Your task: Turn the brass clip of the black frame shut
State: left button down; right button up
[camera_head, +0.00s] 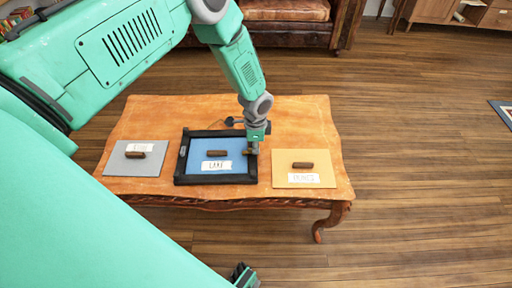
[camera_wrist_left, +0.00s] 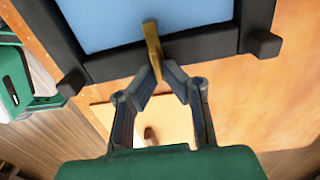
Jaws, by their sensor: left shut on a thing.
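The black frame (camera_head: 180,166) lies on the low table around a blue panel (camera_head: 200,152) with a white label and a brown block. My left gripper (camera_head: 252,149) reaches down at its right side. In the left wrist view, the brass clip (camera_wrist_left: 153,45) crosses the frame's dark bar (camera_wrist_left: 115,66), its far end over the blue panel. The fingertips of my left gripper (camera_wrist_left: 159,78) are shut on its near end, which sticks out past the bar. In the head view the gripper largely hides the clip.
A grey board (camera_head: 120,165) lies left of the frame and a tan board (camera_head: 328,170) right of it, each with a brown block and label. A brown leather seat (camera_head: 285,10) stands behind.

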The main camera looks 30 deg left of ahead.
pick_arm(q)
jog(key=shift+s, duration=0.1)
jog(key=c, duration=1.7)
grip_release()
jog(key=shift+f, duration=0.1)
notch_tip(320, 180, up, 12)
jog(key=shift+a, duration=0.1)
